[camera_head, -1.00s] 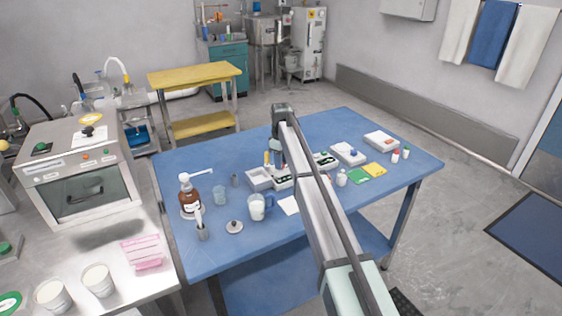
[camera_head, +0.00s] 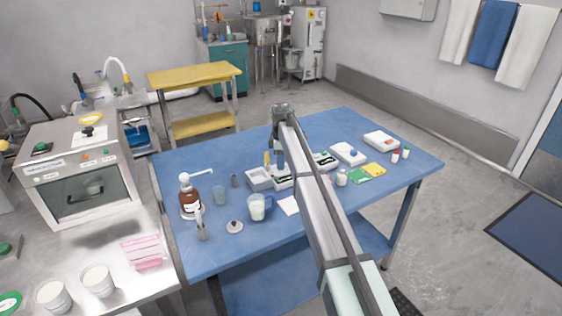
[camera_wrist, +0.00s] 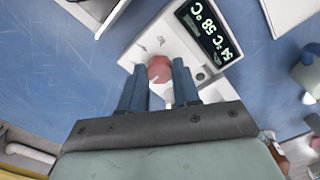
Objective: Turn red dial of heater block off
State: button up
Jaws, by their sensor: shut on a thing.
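The heater block is white with a dark display showing 54 °C and 58 °C (camera_wrist: 208,30) in the wrist view. Its red dial (camera_wrist: 159,69) sits on the white face beside the display. My gripper (camera_wrist: 159,72) has one blue-grey finger on each side of the dial and is shut on it. In the head view the white block (camera_head: 283,183) is on the blue table, partly hidden behind my arm. The dial itself is not visible there.
White devices (camera_head: 348,153) and small bottles are to the right. The table's left rear is clear.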

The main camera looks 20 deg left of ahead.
jog(key=o, duration=1.1)
jog(key=shift+c, duration=0.2)
jog(key=shift+r, duration=0.15)
notch_tip(320, 180, up, 14)
jog(key=shift+f, duration=0.25)
